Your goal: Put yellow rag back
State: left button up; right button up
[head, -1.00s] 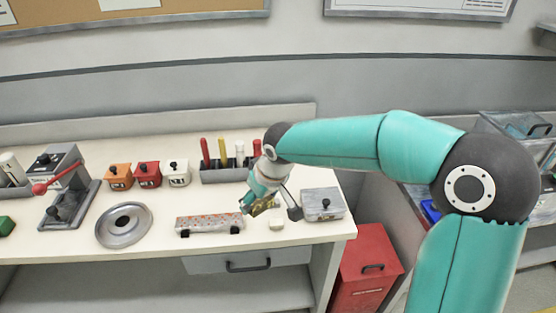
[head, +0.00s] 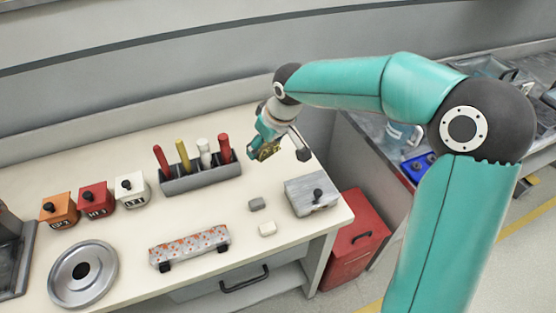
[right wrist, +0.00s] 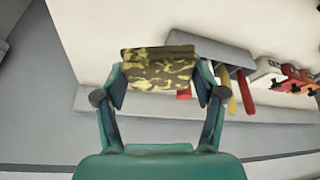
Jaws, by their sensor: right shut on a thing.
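The yellow rag (head: 267,151) is mottled with dark patches. My right gripper (head: 264,150) is shut on it, just right of the tool rack and in line with the back part of the table. In the right wrist view the rag (right wrist: 158,70) sits between both fingertips (right wrist: 160,78) and looks like a stiff, flat folded piece. It looks raised off the table, but its exact height is hard to tell. My left gripper is not in view.
A red bin (head: 350,240) stands right.

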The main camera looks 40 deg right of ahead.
jog(key=shift+s+d, duration=0.15)
jog(key=shift+d, duration=0.15)
jog(key=shift+d+r, duration=0.1)
jog(key=shift+d, duration=0.1)
jog(key=w+d+r+m+h+b, duration=0.2)
jog(key=w+d+r+m+b, duration=0.25)
jog(key=w+d, duration=0.25)
send_over(276, 159)
jog(key=s, duration=0.1)
jog(key=f, duration=1.4)
jog(key=shift+s+a, duration=0.2)
jog(key=shift+f, duration=2.55)
